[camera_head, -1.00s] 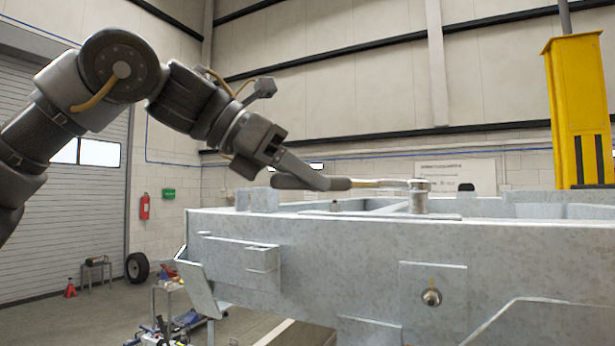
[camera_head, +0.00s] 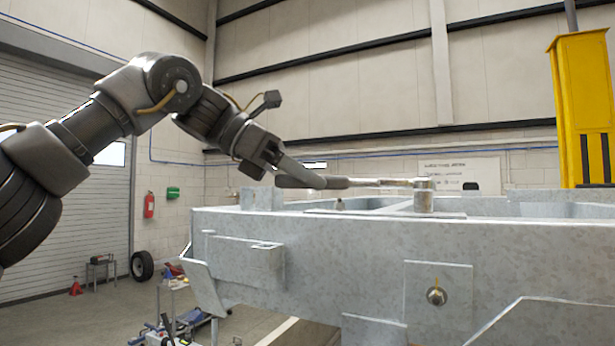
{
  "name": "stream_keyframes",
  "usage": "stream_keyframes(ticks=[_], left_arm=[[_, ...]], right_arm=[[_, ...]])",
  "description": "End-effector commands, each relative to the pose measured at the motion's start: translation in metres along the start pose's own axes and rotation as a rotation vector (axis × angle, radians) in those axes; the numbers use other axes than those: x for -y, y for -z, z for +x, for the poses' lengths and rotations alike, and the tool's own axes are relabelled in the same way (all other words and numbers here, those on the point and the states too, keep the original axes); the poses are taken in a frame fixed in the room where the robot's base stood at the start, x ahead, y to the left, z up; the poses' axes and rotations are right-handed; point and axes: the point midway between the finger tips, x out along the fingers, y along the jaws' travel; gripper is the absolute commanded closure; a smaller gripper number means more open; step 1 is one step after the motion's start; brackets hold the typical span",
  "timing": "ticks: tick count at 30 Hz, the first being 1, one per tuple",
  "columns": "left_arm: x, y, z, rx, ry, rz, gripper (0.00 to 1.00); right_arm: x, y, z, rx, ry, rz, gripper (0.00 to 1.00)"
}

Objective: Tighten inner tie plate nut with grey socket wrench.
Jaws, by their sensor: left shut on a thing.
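My left gripper (camera_head: 298,177) is shut on the handle of the grey socket wrench (camera_head: 382,183). The wrench lies nearly level above the top of the galvanized trailer frame (camera_head: 340,245). Its socket head (camera_head: 423,196) stands upright on a flat plate (camera_head: 385,215) on the frame's top. The nut is not visible; I cannot tell whether the socket sits around it. My right gripper is not in view.
A bolt (camera_head: 436,296) shows on a side plate of the frame. A yellow post (camera_head: 583,110) stands behind at the right. A wheel (camera_head: 142,265), a trolley and a red jack stand on the floor at the left. Space above the frame is clear.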

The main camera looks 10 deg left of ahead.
Motion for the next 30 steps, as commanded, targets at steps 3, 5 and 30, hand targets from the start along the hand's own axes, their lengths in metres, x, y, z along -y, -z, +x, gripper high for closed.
stream_keyframes(ticks=[3,5,30], left_arm=[[-0.009,0.000,0.001,-0.003,0.035,0.018,1.00],[-0.011,-0.001,0.000,-0.001,0.048,0.028,1.00],[-0.040,-0.003,0.003,0.002,0.186,0.114,1.00]], right_arm=[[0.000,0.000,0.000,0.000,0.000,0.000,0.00],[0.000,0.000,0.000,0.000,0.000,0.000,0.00],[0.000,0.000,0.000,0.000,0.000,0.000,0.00]])
